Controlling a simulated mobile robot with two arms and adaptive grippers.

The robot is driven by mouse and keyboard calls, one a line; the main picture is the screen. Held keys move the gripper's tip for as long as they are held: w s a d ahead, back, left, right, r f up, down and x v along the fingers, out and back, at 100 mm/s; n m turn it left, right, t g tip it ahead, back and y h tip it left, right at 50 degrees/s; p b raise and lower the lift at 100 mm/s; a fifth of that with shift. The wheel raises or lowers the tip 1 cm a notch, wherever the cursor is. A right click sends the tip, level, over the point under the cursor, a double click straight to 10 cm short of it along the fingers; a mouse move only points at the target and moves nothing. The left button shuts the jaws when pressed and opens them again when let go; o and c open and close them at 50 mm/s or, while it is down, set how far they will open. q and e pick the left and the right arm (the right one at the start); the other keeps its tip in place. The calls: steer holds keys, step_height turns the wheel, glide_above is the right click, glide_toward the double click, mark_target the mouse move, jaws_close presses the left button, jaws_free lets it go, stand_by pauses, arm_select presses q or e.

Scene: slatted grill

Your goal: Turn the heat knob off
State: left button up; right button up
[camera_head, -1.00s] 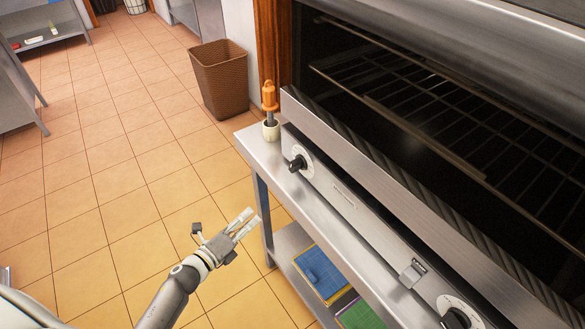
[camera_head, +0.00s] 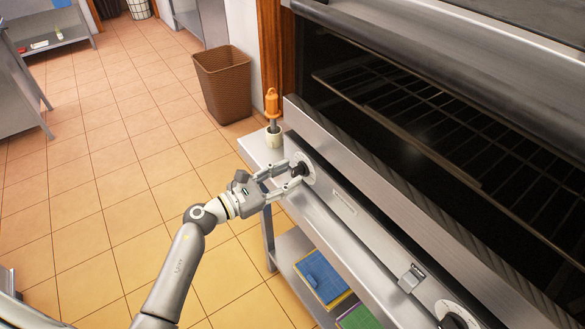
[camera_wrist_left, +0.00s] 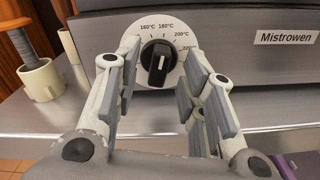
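The heat knob (camera_head: 299,169) is black on a white round dial at the left end of the grill's front panel. In the left wrist view the knob (camera_wrist_left: 157,63) sits in the middle of a dial marked 160°C, 180°C and 200°C, its white line upright. My left gripper (camera_head: 291,177) is open, its fingers on either side of the knob. In the left wrist view the fingers of my left gripper (camera_wrist_left: 163,80) stand apart from the knob with gaps on both sides. A second black knob (camera_head: 453,321) is at the lower right. My right gripper is not in view.
The steel shelf (camera_head: 262,150) runs below the panel. A white cup (camera_head: 274,138) with an orange-handled tool (camera_head: 272,105) stands just left of the dial. A latch (camera_head: 411,278) sticks out along the panel. A brown basket (camera_head: 224,84) stands on the open tiled floor.

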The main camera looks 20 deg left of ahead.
mark_target(302, 169)
arm_select(q)
steer(key=shift+x, duration=1.2)
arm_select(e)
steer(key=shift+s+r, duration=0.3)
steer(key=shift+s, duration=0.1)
arm_select(q)
jaws_close()
